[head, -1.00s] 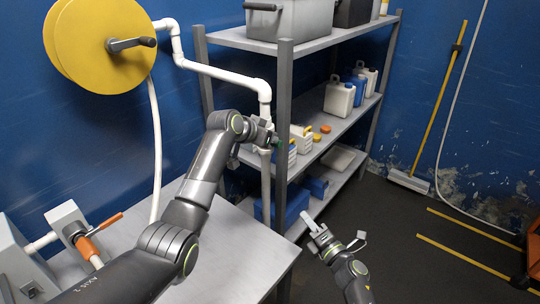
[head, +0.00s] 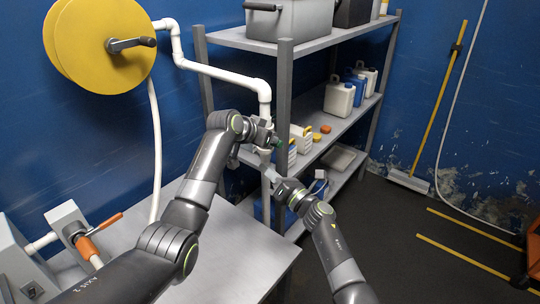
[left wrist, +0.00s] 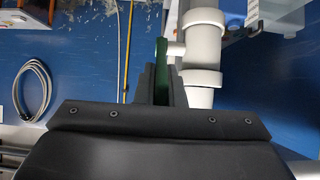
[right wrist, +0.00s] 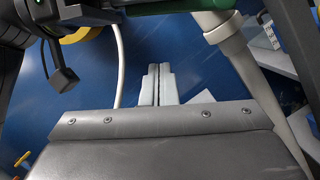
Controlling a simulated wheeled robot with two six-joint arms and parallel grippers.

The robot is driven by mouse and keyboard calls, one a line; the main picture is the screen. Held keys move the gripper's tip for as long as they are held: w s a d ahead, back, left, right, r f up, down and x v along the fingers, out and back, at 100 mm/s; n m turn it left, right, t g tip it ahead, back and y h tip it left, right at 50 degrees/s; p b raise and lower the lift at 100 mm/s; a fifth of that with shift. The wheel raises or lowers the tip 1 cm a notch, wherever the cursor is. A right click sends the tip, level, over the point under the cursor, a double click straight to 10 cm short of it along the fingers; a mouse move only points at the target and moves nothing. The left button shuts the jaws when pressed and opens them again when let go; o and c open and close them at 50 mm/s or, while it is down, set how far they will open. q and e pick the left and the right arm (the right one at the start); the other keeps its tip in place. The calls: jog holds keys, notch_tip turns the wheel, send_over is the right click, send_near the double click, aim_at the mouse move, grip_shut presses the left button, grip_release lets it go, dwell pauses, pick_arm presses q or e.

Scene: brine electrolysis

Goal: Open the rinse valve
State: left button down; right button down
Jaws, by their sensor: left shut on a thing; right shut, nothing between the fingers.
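The rinse valve is a white body (left wrist: 203,45) on a white pipe with a green handle (left wrist: 161,52). In the left wrist view the handle stands between the fingers of my left gripper (left wrist: 160,85), which is shut on it. In the head view my left gripper (head: 272,141) is at the valve, and only a bit of green shows. My right gripper (head: 269,176) is just below, beside the downpipe. In the right wrist view its light fingers (right wrist: 157,82) are shut together with nothing between them. The downpipe (right wrist: 240,55) passes to their right, apart from them.
A grey shelf (head: 287,120) stands right behind the valve, with white jugs (head: 339,97) and small bottles. A yellow hose reel (head: 85,50) hangs on the blue wall. A metal table (head: 235,245) with an orange-handled valve (head: 105,223) is below. The dark floor at right is mostly clear.

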jog(key=shift+w+d+r, duration=0.15)
jog(key=shift+w+r, duration=1.35)
jog(key=shift+r, duration=0.25)
jog(key=shift+w+d+r, duration=0.15)
jog(key=shift+r, duration=0.25)
jog(key=shift+w+d+r, duration=0.1)
jog(key=shift+w+r, duration=0.05)
jog(key=shift+r, duration=0.2)
pick_arm(q)
jog(key=c, duration=1.6)
grip_release()
jog(key=shift+c, duration=0.2)
jog(key=shift+o, duration=0.6)
pick_arm(e)
jog(key=shift+f, duration=0.1)
pick_arm(q)
jog(key=shift+a+r, duration=0.1)
